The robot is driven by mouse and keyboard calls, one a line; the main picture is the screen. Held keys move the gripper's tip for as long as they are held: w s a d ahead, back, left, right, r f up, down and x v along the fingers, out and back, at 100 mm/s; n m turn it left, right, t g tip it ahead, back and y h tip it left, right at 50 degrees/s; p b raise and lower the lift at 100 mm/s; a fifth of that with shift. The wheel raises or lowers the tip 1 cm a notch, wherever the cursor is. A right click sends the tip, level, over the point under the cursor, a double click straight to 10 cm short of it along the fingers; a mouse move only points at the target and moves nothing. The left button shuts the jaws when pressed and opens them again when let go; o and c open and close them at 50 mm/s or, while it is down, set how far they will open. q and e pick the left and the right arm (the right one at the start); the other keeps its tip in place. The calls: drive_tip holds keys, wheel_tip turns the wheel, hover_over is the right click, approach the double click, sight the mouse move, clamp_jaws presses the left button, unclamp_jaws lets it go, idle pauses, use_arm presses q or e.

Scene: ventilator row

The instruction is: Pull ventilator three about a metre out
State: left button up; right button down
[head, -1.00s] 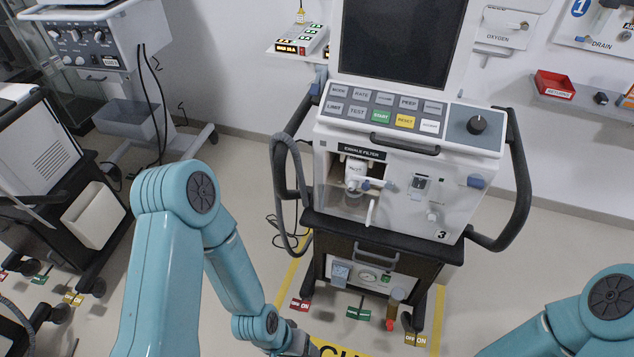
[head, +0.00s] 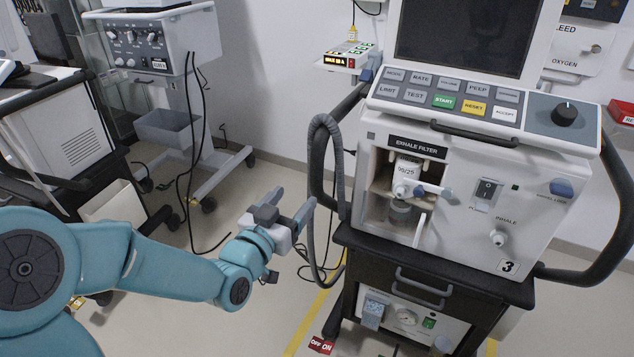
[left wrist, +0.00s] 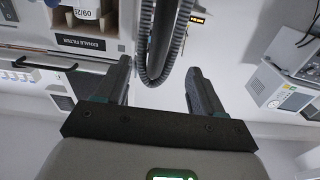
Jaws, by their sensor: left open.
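Ventilator three (head: 465,190), a white unit marked 3 on a dark wheeled cart, stands at the right of the head view. A black side handle (head: 316,165) curves along its left side. A grey corrugated hose (head: 337,140) loops in front of that handle. My left gripper (head: 290,205) is open and empty, just left of the hose and handle. In the left wrist view the hose (left wrist: 150,75) crosses the space ahead of the open fingers. Whether the fingers straddle it I cannot tell. The ventilator's right handle (head: 620,220) is clear. My right gripper is out of view.
Another wheeled machine (head: 160,45) with hanging cables stands back left. A dark cart (head: 65,145) stands at the far left. The floor between the machines is open.

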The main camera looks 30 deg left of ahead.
sight(314, 177)
use_arm(q)
drive_tip(key=w+p, duration=0.3)
drive_tip(key=w, duration=0.3)
drive_tip(key=shift+w+r, duration=0.15)
drive_tip(key=shift+w, duration=0.1)
drive_tip(key=w, duration=0.1)
drive_tip(key=w+b, duration=0.1)
drive_tip(key=w, duration=0.2)
drive_tip(key=shift+f, duration=0.25)
drive_tip(key=shift+w+r, duration=0.1)
drive_tip(key=shift+w, duration=0.6)
